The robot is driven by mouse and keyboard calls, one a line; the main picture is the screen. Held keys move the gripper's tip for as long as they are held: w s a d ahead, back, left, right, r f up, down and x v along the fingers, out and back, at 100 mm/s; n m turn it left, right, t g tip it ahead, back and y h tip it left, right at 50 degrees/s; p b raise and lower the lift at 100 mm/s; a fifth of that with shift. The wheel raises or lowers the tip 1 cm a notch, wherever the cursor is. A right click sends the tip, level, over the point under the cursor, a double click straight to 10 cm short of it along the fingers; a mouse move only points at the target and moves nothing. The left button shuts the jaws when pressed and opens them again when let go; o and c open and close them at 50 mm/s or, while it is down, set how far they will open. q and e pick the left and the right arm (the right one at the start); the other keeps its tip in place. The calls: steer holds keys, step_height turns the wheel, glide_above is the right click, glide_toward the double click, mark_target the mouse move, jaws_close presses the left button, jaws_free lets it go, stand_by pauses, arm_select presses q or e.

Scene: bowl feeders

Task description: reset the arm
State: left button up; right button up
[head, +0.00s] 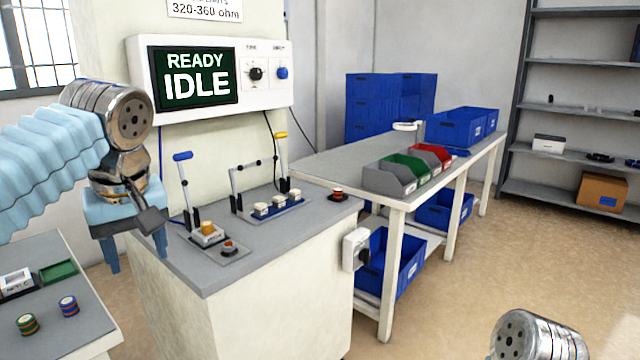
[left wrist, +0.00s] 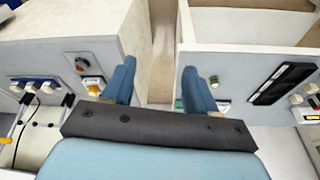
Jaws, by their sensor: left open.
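My left arm (head: 45,160), in a light blue sleeve, comes in from the left in the head view. My left gripper (head: 137,257) points down, open and empty, in front of the left side of the grey-topped test bench (head: 250,265). In the left wrist view its two blue fingers (left wrist: 158,82) stand wide apart with nothing between them; the floor and bench sides show beyond. Of my right arm only a metal part (head: 535,340) shows at the bottom right; its gripper is out of view.
The bench carries a blue-handled lever (head: 183,157), a yellow-handled lever (head: 280,136) and a screen (head: 195,78) reading "READY IDLE". A side table (head: 85,310) with striped spools stands at lower left. Bins (head: 390,182) stand on the table behind. Floor at right is clear.

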arm_select(q)
steer(key=w+d+f+m+h, duration=0.1)
steer(key=w+d+f+m, duration=0.2)
steer(key=f, duration=0.6)
steer(key=w+d+f+m+h, duration=0.1)
steer(key=w+d+f, duration=0.35)
steer(key=f, duration=0.45)
steer(key=d+f+m+g+h, duration=0.1)
steer(key=d+f, duration=0.1)
steer(key=f, duration=0.7)
steer(key=d+f+m+g+h, duration=0.1)
steer(key=d+f, duration=0.2)
steer(key=f, duration=0.7)
steer(key=s+d+f+h, duration=0.2)
steer(key=s+d+f, duration=0.1)
steer(key=s+f, duration=1.7)
step_height(320, 180, down, 3)
steer(key=shift+s+f, duration=0.1)
steer(key=shift+s, duration=0.3)
